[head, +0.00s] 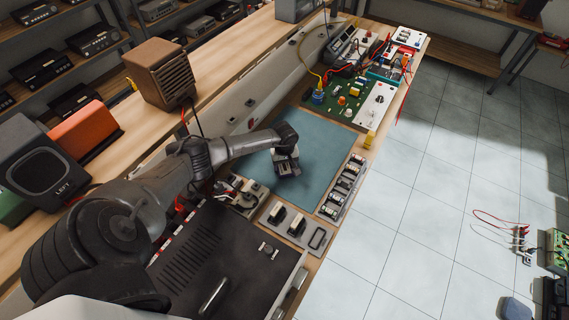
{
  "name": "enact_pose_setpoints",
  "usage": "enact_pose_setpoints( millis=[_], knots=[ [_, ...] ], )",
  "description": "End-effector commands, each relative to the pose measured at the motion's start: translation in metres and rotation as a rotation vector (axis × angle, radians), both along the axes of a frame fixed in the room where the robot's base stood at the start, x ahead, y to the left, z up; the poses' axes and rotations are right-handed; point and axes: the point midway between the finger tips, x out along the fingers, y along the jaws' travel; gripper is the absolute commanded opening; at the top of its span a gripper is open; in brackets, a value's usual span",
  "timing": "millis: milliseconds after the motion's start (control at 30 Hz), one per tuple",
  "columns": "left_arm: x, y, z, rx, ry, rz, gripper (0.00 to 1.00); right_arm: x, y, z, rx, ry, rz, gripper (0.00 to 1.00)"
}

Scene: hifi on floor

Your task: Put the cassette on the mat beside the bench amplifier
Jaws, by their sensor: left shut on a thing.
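My left gripper (286,161) is over the blue-grey mat (323,142), pointing down. It is shut on a small dark thing, which I take to be the cassette (290,171). The fingers hide much of it, and I cannot tell whether it touches the mat. A dark vented case (222,262), which looks like the bench amplifier, is at the near end of the bench, below the mat in the picture. My right gripper is not in view.
A tray of small cylindrical parts (332,208) lines the mat's right edge. A metal plate with switches (271,227) lies between mat and case. A green circuit board (340,93) is beyond the mat. A brown speaker (162,73) stands on the shelf at left.

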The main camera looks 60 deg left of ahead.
Motion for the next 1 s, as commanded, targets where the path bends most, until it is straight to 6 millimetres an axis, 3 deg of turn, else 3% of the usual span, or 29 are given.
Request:
enact_pose_setpoints(
  millis=[67, 100, 367, 667, 767, 1000],
  knots=[
    [0.000, 0.000, -0.002, 0.000, 0.000, 0.000, 0.40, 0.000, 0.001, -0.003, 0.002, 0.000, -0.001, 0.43],
    [0.000, 0.000, -0.001, 0.000, 0.000, 0.000, 0.71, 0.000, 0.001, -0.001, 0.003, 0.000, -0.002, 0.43],
    [0.000, 0.000, -0.001, 0.000, 0.000, 0.000, 0.96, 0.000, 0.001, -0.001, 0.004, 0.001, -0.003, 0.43],
    [0.000, 0.000, 0.003, 0.001, 0.000, -0.001, 0.97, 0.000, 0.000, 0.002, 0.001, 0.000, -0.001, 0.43],
    [0.000, 0.001, 0.014, 0.002, -0.001, -0.001, 0.97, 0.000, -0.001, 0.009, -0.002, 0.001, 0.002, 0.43],
    [0.000, 0.001, 0.062, 0.003, -0.001, -0.002, 0.97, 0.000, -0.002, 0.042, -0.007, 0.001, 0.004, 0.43]
  ],
)
